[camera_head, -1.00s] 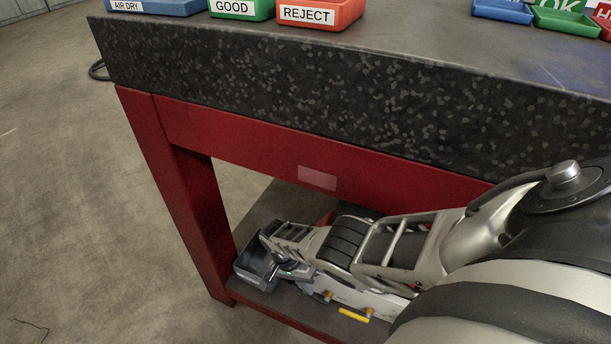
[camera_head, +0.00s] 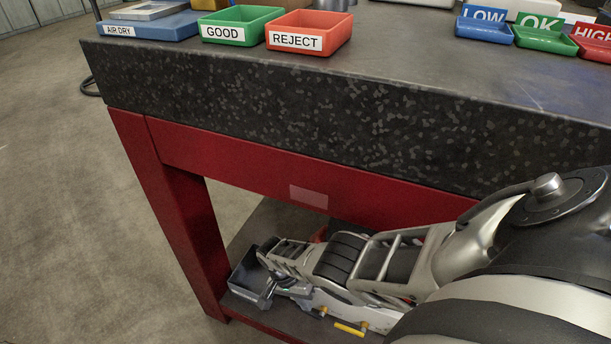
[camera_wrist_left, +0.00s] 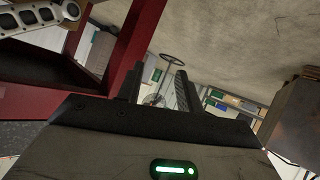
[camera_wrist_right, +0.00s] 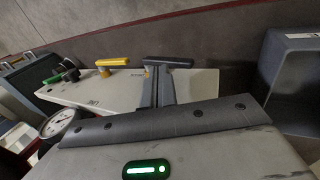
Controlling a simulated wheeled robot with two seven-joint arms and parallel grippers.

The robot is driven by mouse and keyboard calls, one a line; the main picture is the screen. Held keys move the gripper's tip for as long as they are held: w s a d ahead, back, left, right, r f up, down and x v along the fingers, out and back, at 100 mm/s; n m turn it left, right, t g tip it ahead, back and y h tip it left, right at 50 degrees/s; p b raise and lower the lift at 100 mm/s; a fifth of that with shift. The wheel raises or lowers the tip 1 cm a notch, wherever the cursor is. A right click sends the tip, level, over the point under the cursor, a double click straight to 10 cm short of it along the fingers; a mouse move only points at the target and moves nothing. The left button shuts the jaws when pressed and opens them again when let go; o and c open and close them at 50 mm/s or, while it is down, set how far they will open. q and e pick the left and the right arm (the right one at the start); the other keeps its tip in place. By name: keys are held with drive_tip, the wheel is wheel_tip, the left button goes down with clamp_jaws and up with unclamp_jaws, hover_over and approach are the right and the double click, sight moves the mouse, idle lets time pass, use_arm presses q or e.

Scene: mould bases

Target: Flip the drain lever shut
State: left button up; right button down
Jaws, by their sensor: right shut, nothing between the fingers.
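A pale unit with several levers (camera_wrist_right: 195,85) sits on the lower shelf in the right wrist view. None has a readable drain label. The yellow lever (camera_head: 349,330) also shows in the head view. My right gripper (camera_wrist_right: 156,88) is shut and empty, its fingertips at or very near the dark grey lever; I cannot tell if they touch. My left gripper (camera_wrist_left: 155,88) is open and empty, away from the unit.
A grey open bin (camera_head: 243,272) stands beside the unit on the shelf (camera_head: 262,310). The red frame (camera_head: 180,215) and thick stone top (camera_head: 300,125) overhang my right arm. A round gauge (camera_wrist_right: 60,123) shows in the right wrist view. Labelled trays (camera_head: 295,40) stand on top.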

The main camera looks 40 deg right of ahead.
sight(297, 306)
drive_tip(key=p+v, duration=0.2)
drive_tip(key=v, duration=0.3)
drive_tip(key=shift+r+p, duration=0.15)
drive_tip(key=shift+p, duration=0.15)
drive_tip(key=shift+w+a+r, duration=0.1)
drive_tip(key=shift+w+r, duration=0.1)
drive_tip(key=shift+r, duration=0.3)
use_arm(q)
drive_tip(key=shift+s+a+g+y, duration=0.25)
drive_tip(key=shift+a+g+y, duration=0.25)
drive_tip(key=shift+a, duration=0.15)
use_arm(e)
drive_tip(key=shift+f, duration=0.1)
